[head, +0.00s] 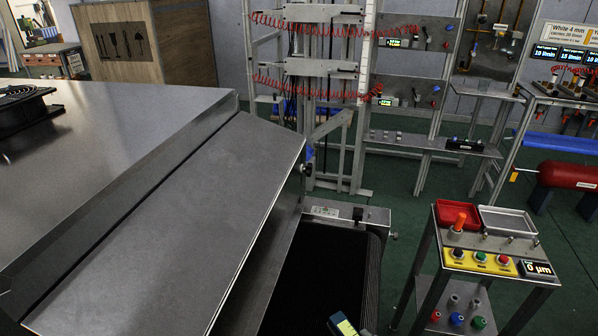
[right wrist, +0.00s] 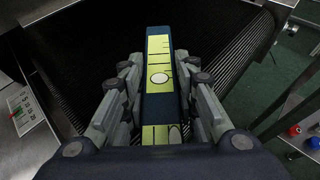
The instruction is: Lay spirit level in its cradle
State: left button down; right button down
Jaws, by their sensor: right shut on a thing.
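The spirit level is a dark blue bar with yellow-green faces and a pale round mark. In the right wrist view the level (right wrist: 158,58) lies lengthwise between the fingers of my right gripper (right wrist: 162,78), which is shut on it. The level (head: 344,325) also shows at the bottom edge of the head view, over the right side of the black belt. Its lower part is cut off there. I cannot make out a cradle for certain in either view. My left gripper is not in view.
The black mesh belt (head: 315,270) runs beside the sloped steel hood (head: 190,190). To the right stands a small cart (head: 455,232) with a red tray (head: 470,215), a grey tray (head: 508,220) and buttons. Metal racks (head: 430,140) stand behind. Green floor is free between them.

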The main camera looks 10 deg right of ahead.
jog(key=w+d+r+m+h, duration=0.1)
jog(key=w+r+m+h, duration=0.1)
jog(key=r+m+h, duration=0.3)
jog(key=w+r+m+h, duration=0.3)
jog(key=r+m+h, duration=0.2)
jog(key=r, duration=0.3)
jog(key=shift+d+g+h, duration=0.3)
jog(key=shift+d+h, duration=0.05)
jog(key=shift+h, duration=0.45)
jog(key=shift+r, duration=0.1)
